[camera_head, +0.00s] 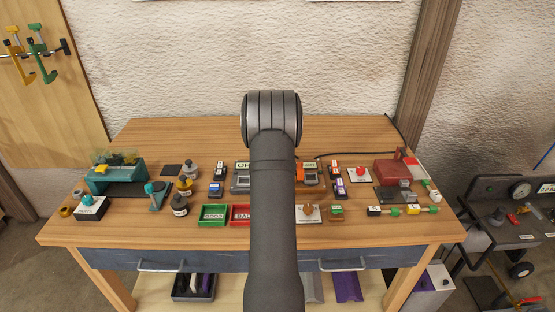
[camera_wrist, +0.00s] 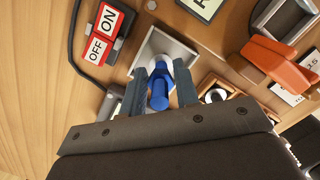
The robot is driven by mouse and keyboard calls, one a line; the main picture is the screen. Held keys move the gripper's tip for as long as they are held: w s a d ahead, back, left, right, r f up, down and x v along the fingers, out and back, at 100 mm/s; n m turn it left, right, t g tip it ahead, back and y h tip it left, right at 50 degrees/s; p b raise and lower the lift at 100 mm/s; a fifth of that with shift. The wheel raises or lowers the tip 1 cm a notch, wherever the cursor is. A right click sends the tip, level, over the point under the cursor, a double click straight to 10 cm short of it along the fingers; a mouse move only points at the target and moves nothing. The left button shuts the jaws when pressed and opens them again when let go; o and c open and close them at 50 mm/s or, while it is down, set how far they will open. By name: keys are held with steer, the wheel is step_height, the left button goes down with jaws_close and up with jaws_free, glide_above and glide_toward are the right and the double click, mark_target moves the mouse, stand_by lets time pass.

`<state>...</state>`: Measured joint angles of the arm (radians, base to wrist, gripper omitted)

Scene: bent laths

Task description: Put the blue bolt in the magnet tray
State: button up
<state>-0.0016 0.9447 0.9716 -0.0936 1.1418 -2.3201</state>
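The blue bolt (camera_wrist: 158,92) is in the wrist view, between the two fingers of my gripper (camera_wrist: 160,82). Beyond the fingertips is a square grey metal tray (camera_wrist: 151,48), which looks like the magnet tray. The bolt is in line with the tray's lower part; whether it touches the tray I cannot tell. In the head view my arm hides the gripper, the bolt and this tray.
An ON/OFF switch box (camera_wrist: 104,35) with a dark cable is left of the tray in the wrist view. An orange-handled device (camera_wrist: 280,62) is at right. Green (camera_head: 213,224) and red (camera_head: 239,224) bins stand near the bench's front edge. Bare wood shows at the wrist view's left.

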steer(key=shift+o, duration=1.1)
step_height(320, 180, up, 12)
steer(key=s+a, duration=0.1)
steer(key=shift+r, duration=0.15)
steer(key=f, duration=0.8)
steer(key=w+d+f, duration=0.1)
steer(key=f, duration=0.3)
steer(key=shift+w+r, duration=0.1)
steer(key=shift+r, duration=1.95)
